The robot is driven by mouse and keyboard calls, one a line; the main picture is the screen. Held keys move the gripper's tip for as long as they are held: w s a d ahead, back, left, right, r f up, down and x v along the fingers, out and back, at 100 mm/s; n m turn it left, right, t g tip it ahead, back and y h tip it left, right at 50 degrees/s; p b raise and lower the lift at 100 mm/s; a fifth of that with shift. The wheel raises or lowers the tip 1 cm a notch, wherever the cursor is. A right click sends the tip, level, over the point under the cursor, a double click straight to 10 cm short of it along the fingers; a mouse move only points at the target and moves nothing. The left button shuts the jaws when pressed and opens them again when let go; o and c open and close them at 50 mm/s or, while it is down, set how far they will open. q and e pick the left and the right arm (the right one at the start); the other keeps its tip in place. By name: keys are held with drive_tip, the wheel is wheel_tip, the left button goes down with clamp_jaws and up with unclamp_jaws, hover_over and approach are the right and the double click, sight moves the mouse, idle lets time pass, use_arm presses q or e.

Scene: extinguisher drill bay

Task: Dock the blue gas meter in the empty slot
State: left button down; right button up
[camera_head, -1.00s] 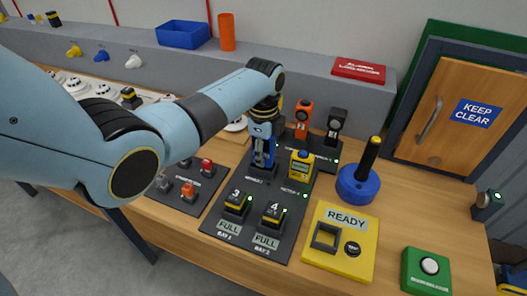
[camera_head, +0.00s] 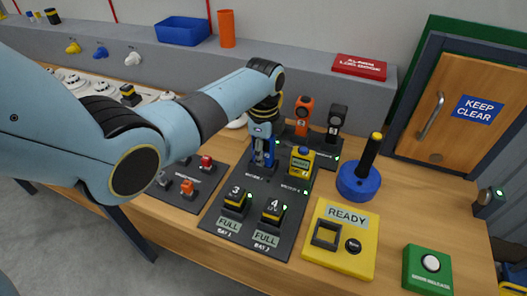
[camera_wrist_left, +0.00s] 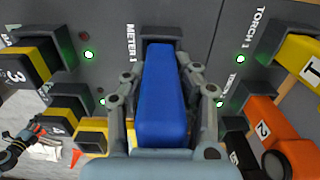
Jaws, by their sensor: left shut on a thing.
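The blue gas meter (camera_head: 258,158) stands upright at the upper left slot of the dark dock board (camera_head: 213,214). My left gripper (camera_head: 263,143) is shut on it from above. In the left wrist view, the blue meter (camera_wrist_left: 165,100) lies between the two grey fingers. Its far end meets the black slot housing (camera_wrist_left: 163,32) beside the METER 1 label. Whether it is fully seated is hard to tell. My right gripper is in neither view.
Yellow-black units 3 (camera_head: 235,202) and 4 (camera_head: 272,211) stand in the front slots. An orange torch (camera_head: 303,115) and a black torch (camera_head: 336,122) stand behind. A blue round base with a black handle (camera_head: 358,184) and a yellow READY box (camera_head: 340,262) lie right.

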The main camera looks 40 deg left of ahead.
use_arm(q)
drive_tip(key=shift+f, duration=0.35)
drive_tip(key=shift+s, duration=0.1)
drive_tip(key=c, duration=0.6)
unclamp_jaws()
wheel_tip(320, 180, up, 3)
drive_tip(key=shift+f+p, duration=0.15)
drive_tip(key=shift+p, duration=1.05)
drive_tip(key=shift+r, duration=2.15)
